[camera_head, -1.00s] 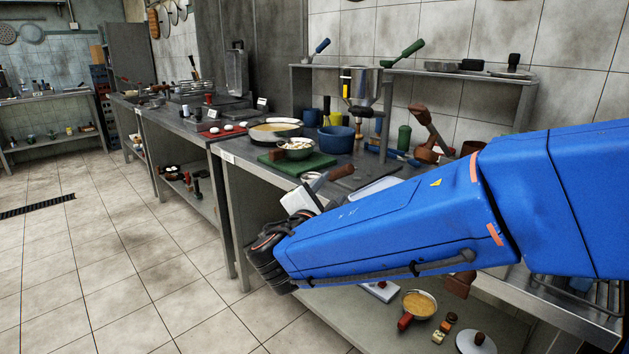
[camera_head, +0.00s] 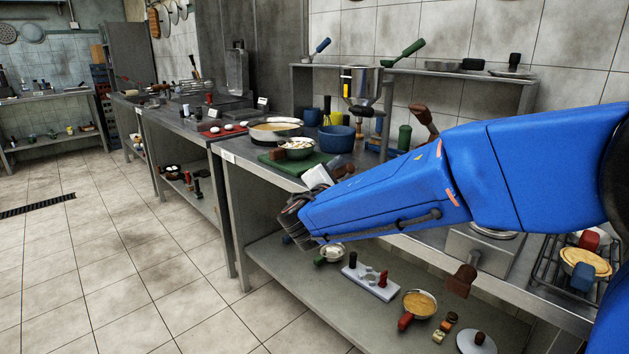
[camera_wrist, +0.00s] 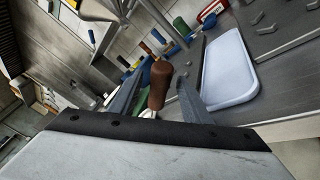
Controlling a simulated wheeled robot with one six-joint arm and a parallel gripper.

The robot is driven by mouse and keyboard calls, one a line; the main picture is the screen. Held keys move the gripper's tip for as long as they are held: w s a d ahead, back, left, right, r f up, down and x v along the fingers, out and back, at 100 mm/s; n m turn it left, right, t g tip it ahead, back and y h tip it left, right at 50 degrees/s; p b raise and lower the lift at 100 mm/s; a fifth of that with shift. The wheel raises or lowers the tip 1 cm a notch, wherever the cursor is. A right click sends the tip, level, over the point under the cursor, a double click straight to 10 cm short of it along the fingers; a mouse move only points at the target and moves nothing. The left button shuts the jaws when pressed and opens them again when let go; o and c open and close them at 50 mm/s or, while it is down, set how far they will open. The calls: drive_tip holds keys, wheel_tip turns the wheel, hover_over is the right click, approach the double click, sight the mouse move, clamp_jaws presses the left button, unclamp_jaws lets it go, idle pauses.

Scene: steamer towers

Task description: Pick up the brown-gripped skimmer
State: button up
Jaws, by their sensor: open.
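A brown grip (camera_wrist: 159,84), which looks like that of the skimmer, stands between the two fingers of my gripper (camera_wrist: 157,98) in the wrist view. The gripper is open, with a finger on each side of the grip and a visible gap to the right finger. A small pale part shows under the grip; the skimmer's head is hidden. In the head view a brown grip (camera_head: 343,171) shows just above my blue arm, beside the pale gripper body. The fingertips are hidden there.
A pale tray (camera_wrist: 228,70) lies right of the grip. Another brown handle (camera_head: 422,118) rises behind my arm. The lower shelf (camera_head: 300,289) holds pans.

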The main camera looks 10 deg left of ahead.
drive_tip(key=shift+w, duration=0.45)
clamp_jaws()
wheel_tip(320, 180, up, 10)
drive_tip(key=shift+r, duration=0.1)
idle(0.6)
